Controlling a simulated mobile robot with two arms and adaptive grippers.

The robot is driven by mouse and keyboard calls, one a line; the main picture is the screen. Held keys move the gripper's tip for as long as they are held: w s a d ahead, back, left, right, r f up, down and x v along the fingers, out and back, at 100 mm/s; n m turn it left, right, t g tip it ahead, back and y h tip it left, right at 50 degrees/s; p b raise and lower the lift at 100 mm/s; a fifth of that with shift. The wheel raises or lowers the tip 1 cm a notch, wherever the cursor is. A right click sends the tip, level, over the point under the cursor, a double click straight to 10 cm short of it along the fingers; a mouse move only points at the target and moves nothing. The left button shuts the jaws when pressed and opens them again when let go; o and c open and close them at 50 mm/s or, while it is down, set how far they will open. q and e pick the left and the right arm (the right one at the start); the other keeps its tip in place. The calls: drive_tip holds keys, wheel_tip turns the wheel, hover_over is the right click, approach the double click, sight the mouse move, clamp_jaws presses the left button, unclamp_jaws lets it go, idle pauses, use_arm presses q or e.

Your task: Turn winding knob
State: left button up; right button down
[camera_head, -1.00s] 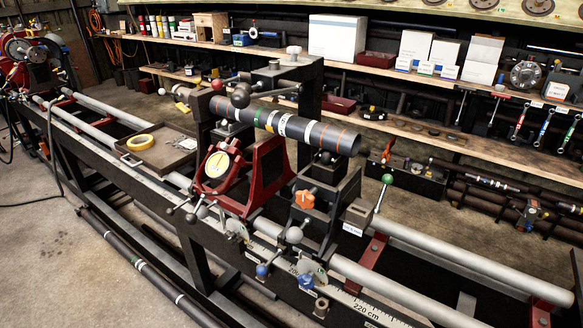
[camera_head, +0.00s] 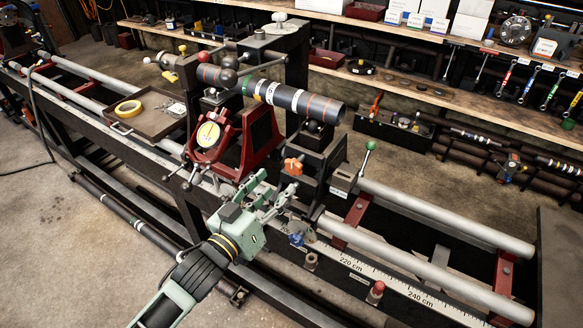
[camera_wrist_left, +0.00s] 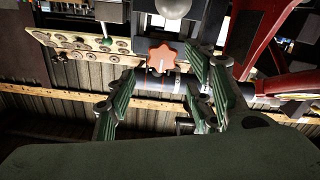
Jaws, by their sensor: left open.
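An orange star-shaped knob (camera_head: 293,166) sits on the dark support block under the right end of the dark shaft (camera_head: 295,98). The orange knob also shows at the upper middle of the left wrist view (camera_wrist_left: 162,57). My left gripper (camera_head: 272,188) is open and empty, just in front of and below this knob in the head view. In the left wrist view its green fingers (camera_wrist_left: 162,85) stand apart, with the knob between and beyond their tips. I cannot tell which knob is the winding knob; ball-ended crank handles are also close by. My right gripper is not in view.
A green-ball lever (camera_head: 370,146) stands to the right. Grey rails (camera_head: 430,258) and a scale (camera_head: 390,280) run along the bench. A tray (camera_head: 150,112) holds yellow tape.

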sight(294, 169)
use_arm(q)
drive_tip(key=p+x, duration=0.1)
drive_tip(key=x, duration=0.6)
drive_tip(key=shift+w+d+r, duration=0.1)
drive_tip(key=shift+w+d, duration=0.1)
drive_tip(key=shift+d, duration=0.05)
drive_tip(key=shift+c, duration=0.2)
drive_tip(key=c, duration=1)
